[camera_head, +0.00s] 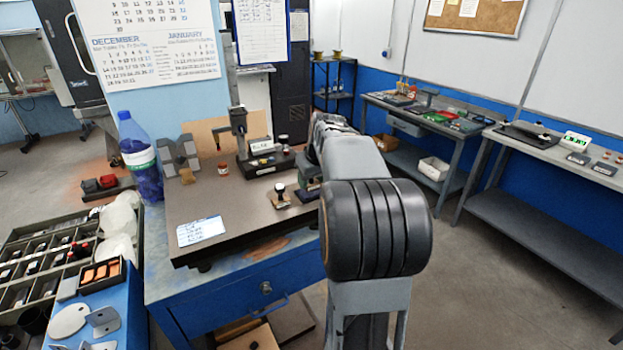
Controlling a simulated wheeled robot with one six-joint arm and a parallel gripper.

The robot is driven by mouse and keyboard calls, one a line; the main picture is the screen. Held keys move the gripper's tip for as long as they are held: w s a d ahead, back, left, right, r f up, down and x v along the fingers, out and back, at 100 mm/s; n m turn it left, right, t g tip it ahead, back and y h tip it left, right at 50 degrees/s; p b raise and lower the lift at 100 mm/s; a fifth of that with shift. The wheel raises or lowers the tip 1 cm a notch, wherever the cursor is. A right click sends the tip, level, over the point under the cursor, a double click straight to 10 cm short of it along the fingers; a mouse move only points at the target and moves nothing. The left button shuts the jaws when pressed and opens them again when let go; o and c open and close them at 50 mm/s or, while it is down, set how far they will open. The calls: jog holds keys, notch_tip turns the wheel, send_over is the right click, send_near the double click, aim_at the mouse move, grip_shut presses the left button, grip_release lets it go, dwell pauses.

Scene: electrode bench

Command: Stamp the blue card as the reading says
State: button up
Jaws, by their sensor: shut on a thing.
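My arm reaches forward over the bench, and my gripper (308,182) is small and largely hidden at its far end, low over the bench's right side. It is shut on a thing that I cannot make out. A stamp (279,192) with a dark round knob stands upright on a small light base, just left of my gripper. A lit display (262,146) sits on a dark instrument behind it; its digits are too small to read surely. A pale card with blue writing (201,231) lies at the bench's front left. I cannot tell a plain blue card apart.
A blue bottle (140,160) stands at the bench's left edge. A small red-lidded jar (222,170) and a grey M-shaped block (178,156) are at the back. Another bench (550,155) with a green display (577,139) stands right.

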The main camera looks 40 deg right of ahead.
jog(key=shift+f+b, duration=0.45)
jog(key=shift+f, duration=0.15)
dwell(1.2)
jog(key=shift+r, duration=0.1)
jog(key=shift+r+p, duration=2.85)
jog(key=shift+r, duration=0.65)
